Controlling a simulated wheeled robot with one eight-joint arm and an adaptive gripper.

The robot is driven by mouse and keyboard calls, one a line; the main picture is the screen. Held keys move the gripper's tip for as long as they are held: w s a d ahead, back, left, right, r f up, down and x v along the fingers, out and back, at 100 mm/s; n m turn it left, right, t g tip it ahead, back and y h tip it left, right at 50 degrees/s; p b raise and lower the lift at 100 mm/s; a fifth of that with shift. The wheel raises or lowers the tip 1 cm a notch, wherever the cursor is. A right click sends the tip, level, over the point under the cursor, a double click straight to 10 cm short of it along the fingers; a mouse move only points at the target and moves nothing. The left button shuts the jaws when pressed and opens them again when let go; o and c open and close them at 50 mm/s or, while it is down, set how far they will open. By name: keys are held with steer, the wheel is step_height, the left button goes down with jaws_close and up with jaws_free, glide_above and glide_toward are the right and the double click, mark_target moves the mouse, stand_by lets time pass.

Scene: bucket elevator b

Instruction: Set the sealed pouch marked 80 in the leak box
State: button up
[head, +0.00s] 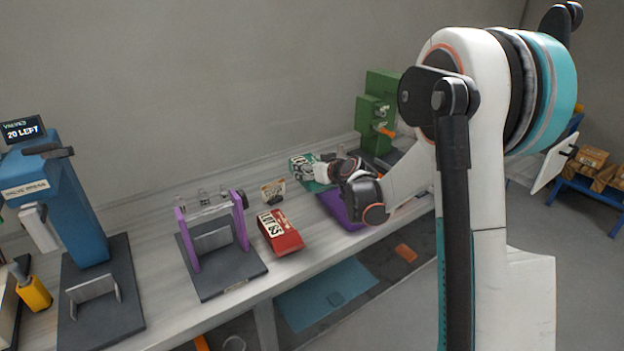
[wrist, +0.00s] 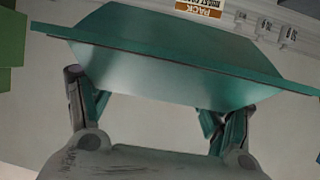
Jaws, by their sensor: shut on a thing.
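A teal-green pouch (head: 300,172) with a white label is at my gripper (head: 322,173), at the back of the bench; the label is too small to read surely. In the wrist view the teal pouch (wrist: 170,65) spans the fingers, and my gripper (wrist: 155,105) is shut on it. A red pouch (head: 286,240) marked LOT 65 lies on the bench to the left. A flat purple item (head: 337,207) lies on the bench below my gripper, partly hidden by it; I cannot tell whether it is the leak box.
A purple-framed fixture (head: 182,240) stands left of the red pouch, with a small labelled card (head: 273,190) behind the pouch. A blue machine (head: 75,215) stands farther left and a green machine (head: 376,115) behind my arm. Blue racks with brown boxes (head: 592,158) are at right.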

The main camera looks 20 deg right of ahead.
steer(key=shift+s+r, duration=0.1)
steer(key=shift+r, duration=0.85)
steer(key=s+a, duration=0.4)
steer(key=s, duration=0.5)
steer(key=s+a+n+y, duration=0.1)
steer(key=s+a, duration=0.3)
steer(key=s, duration=0.5)
steer(key=shift+g+y, duration=0.3)
steer(key=shift+a, duration=0.1)
